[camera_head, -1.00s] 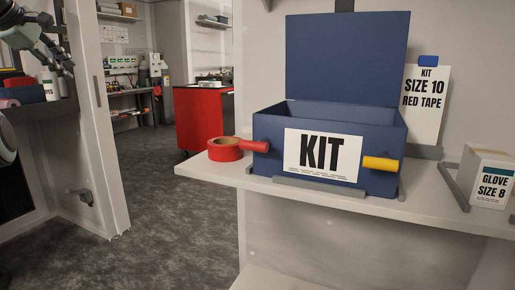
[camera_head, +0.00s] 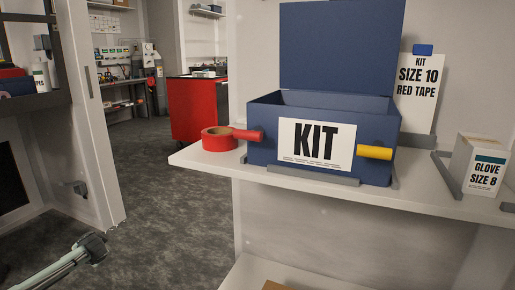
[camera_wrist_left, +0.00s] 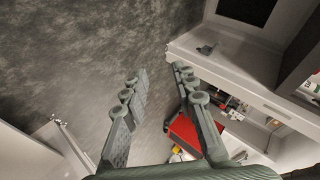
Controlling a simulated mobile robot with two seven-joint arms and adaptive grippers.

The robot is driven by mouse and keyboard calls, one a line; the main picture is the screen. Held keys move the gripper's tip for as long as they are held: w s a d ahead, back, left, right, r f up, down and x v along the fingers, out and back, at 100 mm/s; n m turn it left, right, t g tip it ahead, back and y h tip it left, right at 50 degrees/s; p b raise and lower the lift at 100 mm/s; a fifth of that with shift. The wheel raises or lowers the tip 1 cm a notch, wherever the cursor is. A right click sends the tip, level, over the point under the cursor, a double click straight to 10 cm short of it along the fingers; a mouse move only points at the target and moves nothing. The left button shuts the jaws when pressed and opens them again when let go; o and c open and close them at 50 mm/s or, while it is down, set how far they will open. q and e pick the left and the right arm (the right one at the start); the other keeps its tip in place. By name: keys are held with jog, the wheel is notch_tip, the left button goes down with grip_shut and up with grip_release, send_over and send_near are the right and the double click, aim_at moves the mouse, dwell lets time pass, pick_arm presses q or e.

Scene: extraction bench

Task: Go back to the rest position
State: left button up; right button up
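My left gripper (camera_wrist_left: 160,74) shows in the left wrist view with its two fingers apart and nothing between them. Beyond the fingers are the grey floor and, farther off, the red cabinet. In the head view a part of my left arm shows at the lower left, low over the floor and apart from the shelf; I cannot make out the fingers there. My right gripper is in neither view.
A blue open KIT box (camera_head: 266,150) stands on the white shelf (camera_head: 425,200). A red tape roll (camera_head: 218,140) lies left of it, a glove box (camera_head: 486,170) right, a sign (camera_head: 417,90) behind. A red cabinet (camera_head: 196,108) stands farther back. The middle floor is clear.

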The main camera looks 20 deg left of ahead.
pick_arm(q)
jog(key=s+d+f+m+h, duration=0.1)
jog(key=s+d+f+m, duration=0.3)
jog(key=s+f, duration=0.3)
jog(key=s+d+f+m+h, duration=0.1)
jog(key=s+d+f+m, duration=0.25)
jog(key=s+f, duration=0.3)
jog(key=s+d+f+n+h, duration=0.1)
jog(key=d+f, duration=0.4)
jog(key=d, duration=0.7)
jog(key=s+d+f+n+g+h, duration=0.1)
jog(key=d+f, duration=0.5)
jog(key=d, duration=0.6)
jog(key=s+d+f+n+h, duration=0.3)
jog(key=s+d+f+h, duration=0.1)
jog(key=d, duration=0.8)
notch_tip(320, 180, down, 2)
jog(key=shift+s+d+f+g, duration=0.1)
jog(key=shift+s+d+g, duration=0.3)
jog(key=shift+s, duration=0.5)
